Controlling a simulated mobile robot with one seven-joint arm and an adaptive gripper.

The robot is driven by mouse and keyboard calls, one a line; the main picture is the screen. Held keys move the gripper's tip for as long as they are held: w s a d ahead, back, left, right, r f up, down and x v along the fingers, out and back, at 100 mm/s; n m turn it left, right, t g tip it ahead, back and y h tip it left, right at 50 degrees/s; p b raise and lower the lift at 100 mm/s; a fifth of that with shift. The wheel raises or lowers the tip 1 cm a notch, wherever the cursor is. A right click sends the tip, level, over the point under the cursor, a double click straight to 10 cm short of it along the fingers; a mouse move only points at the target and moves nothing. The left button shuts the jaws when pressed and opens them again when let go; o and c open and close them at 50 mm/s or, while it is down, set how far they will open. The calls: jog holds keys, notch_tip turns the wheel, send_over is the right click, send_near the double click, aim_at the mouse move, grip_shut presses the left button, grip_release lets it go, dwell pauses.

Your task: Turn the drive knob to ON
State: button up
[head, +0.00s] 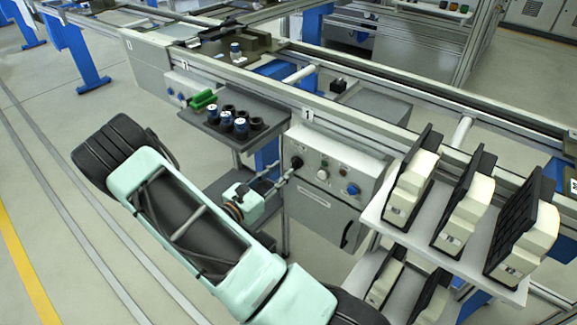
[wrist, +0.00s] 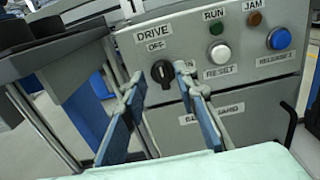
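The black drive knob (wrist: 161,72) is on the grey control panel (wrist: 250,75), under the DRIVE and OFF labels. Its raised grip looks near upright, towards OFF. The head view shows the knob (head: 297,162) at the panel's left side. My gripper (wrist: 160,78) is open, its two blue-padded fingers on either side of the knob in the wrist view, with a gap visible on both sides. In the head view my gripper (head: 283,177) reaches the panel from the lower left, its tips close to the knob. Contact cannot be made out.
Right of the knob are a white RESET button (wrist: 219,54) and a blue button (wrist: 279,39), with green RUN and amber JAM lamps above. A dark shelf (head: 215,130) with cups stands to the left. A rack (head: 420,235) of black-and-cream units stands to the right.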

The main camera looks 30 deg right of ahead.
aim_at(291, 162)
jog(key=shift+x, duration=2.15)
jog(key=shift+c, duration=0.6)
grip_shut()
